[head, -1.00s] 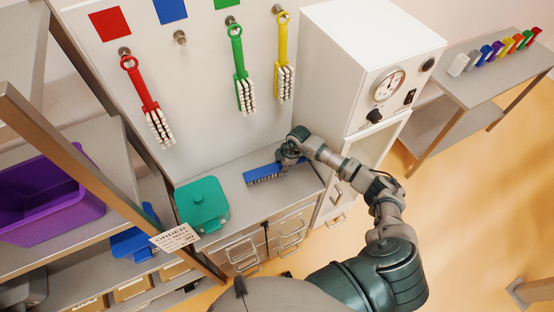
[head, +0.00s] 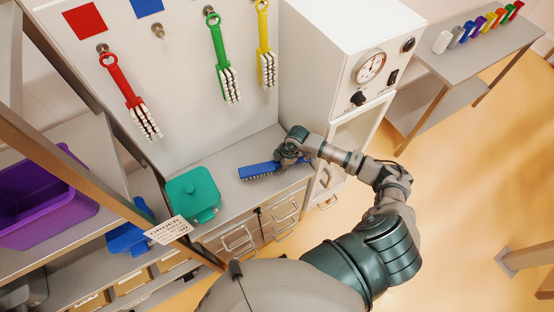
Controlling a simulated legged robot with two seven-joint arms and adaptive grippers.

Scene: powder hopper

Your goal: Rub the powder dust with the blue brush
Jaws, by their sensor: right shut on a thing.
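The blue brush (head: 258,171) lies low over the grey counter (head: 228,205), its pale bristles facing down toward the surface. I cannot tell whether the bristles touch the counter. No powder dust can be made out on the counter at this size. My left gripper is not in view.
A teal lidded box (head: 193,194) stands left of the brush. Red (head: 130,95), green (head: 222,60) and yellow (head: 265,45) brushes hang on the back panel. A white cabinet with a gauge (head: 370,67) stands to the right. A shelf post (head: 95,178) is at the left.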

